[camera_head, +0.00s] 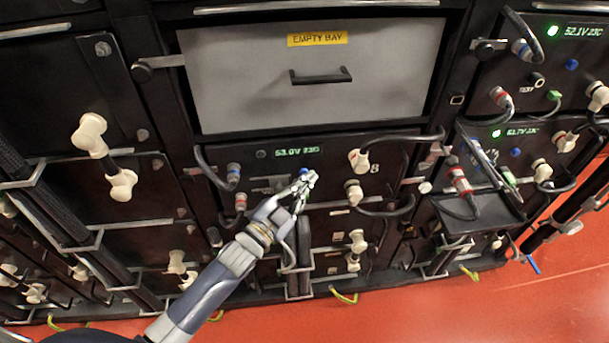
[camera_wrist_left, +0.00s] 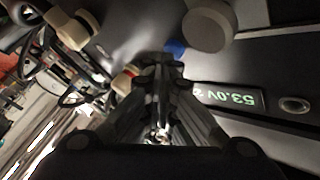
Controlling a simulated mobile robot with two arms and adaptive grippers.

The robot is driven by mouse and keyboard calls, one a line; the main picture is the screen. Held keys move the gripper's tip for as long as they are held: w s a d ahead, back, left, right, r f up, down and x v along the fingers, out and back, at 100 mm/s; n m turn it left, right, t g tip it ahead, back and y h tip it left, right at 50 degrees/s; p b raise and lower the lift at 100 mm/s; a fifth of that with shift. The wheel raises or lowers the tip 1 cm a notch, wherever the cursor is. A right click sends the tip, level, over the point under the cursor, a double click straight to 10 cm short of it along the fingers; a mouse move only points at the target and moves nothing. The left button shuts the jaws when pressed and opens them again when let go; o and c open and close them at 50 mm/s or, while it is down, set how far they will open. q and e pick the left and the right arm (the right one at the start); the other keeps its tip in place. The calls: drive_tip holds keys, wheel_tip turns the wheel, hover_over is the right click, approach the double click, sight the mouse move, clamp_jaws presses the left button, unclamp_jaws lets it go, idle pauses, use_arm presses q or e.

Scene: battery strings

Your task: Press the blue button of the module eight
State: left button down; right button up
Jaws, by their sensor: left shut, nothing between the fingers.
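Module eight (camera_head: 330,166) is a dark panel under the grey empty bay, with a green 53.0V display (camera_head: 298,152) and a white 8 at its right. Its small blue button (camera_head: 304,171) shows just above my left fingertips, partly covered by them. My left gripper (camera_head: 309,179) is shut and empty, reaching in from the lower left. In the left wrist view the blue button (camera_wrist_left: 175,47) is just beyond the closed fingertips (camera_wrist_left: 160,62), with the display (camera_wrist_left: 228,97) to the right. I cannot tell whether the fingers touch the button. My right gripper is not in view.
Cream connectors (camera_head: 358,160) and black cables stand out right of the button; red and blue plugs (camera_head: 234,172) are on its left. The empty bay drawer (camera_head: 240,90) is above. Another module (camera_head: 515,133) with a shelf (camera_head: 478,214) below it is at right. Red floor (camera_head: 420,310) lies in front.

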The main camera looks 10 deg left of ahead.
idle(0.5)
use_arm(q)
drive_tip(key=shift+s+d+p, duration=0.3)
drive_tip(key=shift+s+p, duration=0.15)
drive_tip(key=shift+s, duration=0.45)
drive_tip(key=shift+s+d+p, duration=0.3)
drive_tip(key=shift+s, duration=0.5)
drive_tip(key=shift+s+d+p, duration=0.25)
drive_tip(key=shift+s, duration=0.5)
drive_tip(key=shift+s+d+p, duration=0.3)
drive_tip(key=shift+s, duration=0.5)
drive_tip(key=shift+f, duration=0.1)
